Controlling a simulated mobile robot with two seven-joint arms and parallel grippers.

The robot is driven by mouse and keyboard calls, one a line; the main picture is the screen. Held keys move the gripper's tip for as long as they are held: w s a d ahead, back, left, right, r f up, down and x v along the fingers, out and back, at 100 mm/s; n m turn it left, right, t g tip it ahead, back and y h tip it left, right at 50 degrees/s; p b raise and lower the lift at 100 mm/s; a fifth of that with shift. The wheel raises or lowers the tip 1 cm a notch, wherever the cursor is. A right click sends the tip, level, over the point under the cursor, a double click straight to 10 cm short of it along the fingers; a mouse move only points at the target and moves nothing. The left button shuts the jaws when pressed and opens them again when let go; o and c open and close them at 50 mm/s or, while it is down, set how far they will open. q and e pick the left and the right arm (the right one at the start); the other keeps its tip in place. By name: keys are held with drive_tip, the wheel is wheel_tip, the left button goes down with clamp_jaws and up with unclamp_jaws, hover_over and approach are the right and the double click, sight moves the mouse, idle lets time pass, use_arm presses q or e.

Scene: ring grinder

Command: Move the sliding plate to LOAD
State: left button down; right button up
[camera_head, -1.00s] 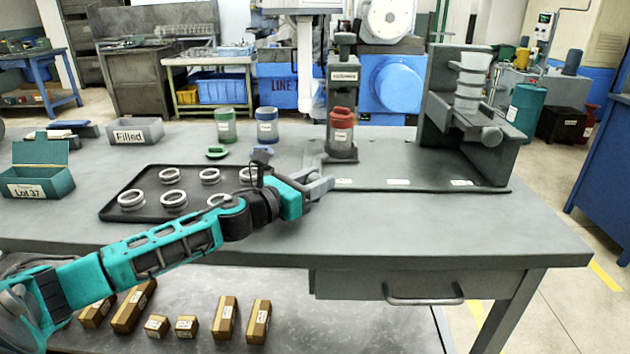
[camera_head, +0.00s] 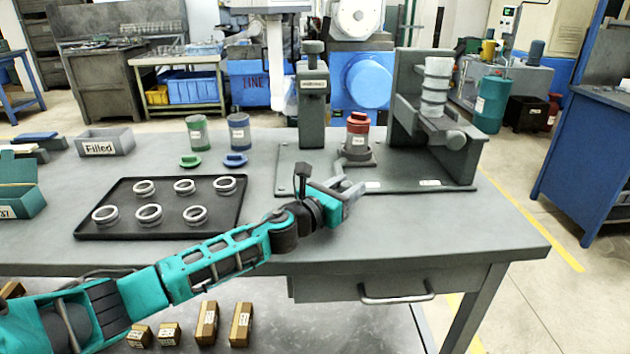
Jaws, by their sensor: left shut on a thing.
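The grey sliding plate (camera_head: 372,161) carries a red-lidded jar (camera_head: 357,140) on the grey machine base (camera_head: 400,184). It stands between the press column (camera_head: 312,90) and the hopper stand (camera_head: 410,100), right of the column. My left gripper (camera_head: 352,188) is shut on the sliding plate's handle at the base's front edge, and its fingers partly hide the handle. Small white labels lie along the base's front; one label (camera_head: 372,185) is just right of my fingers and another (camera_head: 430,183) is farther right. Their text is too small to read. My right gripper is not in view.
A black tray (camera_head: 125,215) with several metal rings lies to the left. Green (camera_head: 197,133) and blue (camera_head: 238,132) jars stand behind it, with their lids in front. The hopper holds a stack of clear cups (camera_head: 434,88). The table's right front (camera_head: 470,225) is clear.

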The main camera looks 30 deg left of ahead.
use_arm(q)
drive_tip(key=shift+w+d, duration=0.35)
drive_tip(key=shift+d, duration=0.25)
drive_tip(key=c, duration=1)
unclamp_jaws()
drive_tip(key=shift+o, duration=1.3)
drive_tip(key=shift+s, duration=0.1)
drive_tip(key=v, duration=1.2)
drive_tip(key=shift+a, duration=0.1)
drive_tip(key=shift+s+a, duration=0.1)
drive_tip(key=shift+s, duration=0.25)
